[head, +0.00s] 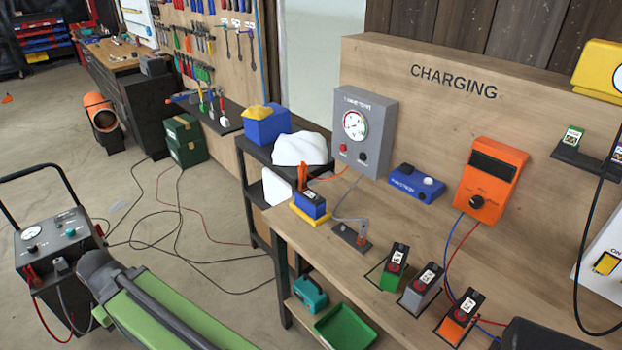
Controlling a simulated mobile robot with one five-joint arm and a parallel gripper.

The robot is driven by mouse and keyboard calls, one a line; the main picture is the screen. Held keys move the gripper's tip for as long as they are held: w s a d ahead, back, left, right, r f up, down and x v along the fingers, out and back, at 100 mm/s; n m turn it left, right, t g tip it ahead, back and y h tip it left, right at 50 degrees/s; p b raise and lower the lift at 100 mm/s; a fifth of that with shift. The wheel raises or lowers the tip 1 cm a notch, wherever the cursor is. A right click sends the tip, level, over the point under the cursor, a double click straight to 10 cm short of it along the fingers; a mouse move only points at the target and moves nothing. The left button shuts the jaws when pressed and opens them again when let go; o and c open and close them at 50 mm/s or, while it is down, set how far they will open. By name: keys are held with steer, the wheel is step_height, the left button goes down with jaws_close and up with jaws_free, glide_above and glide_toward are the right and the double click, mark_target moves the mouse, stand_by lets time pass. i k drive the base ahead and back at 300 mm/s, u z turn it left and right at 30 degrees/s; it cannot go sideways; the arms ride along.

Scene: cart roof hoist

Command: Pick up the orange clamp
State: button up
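The orange clamp (302,177) appears as a small upright orange shape at the back of a blue battery block (311,205). The block sits on a yellow base at the left end of the wooden bench (370,285). My green arm link crosses the bottom left, well apart from the clamp. My gripper is not in view.
A grey gauge box (364,132) and orange meter (489,180) stand along the back panel. Several battery blocks with wires line the bench's right side. A black shelf (252,150) adjoins the bench. A wheeled charger (55,255) and loose cables occupy the floor at left.

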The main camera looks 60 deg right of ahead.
mark_target(302, 170)
steer(key=z, duration=0.2)
steer(key=i, duration=1)
steer(key=u, duration=0.1)
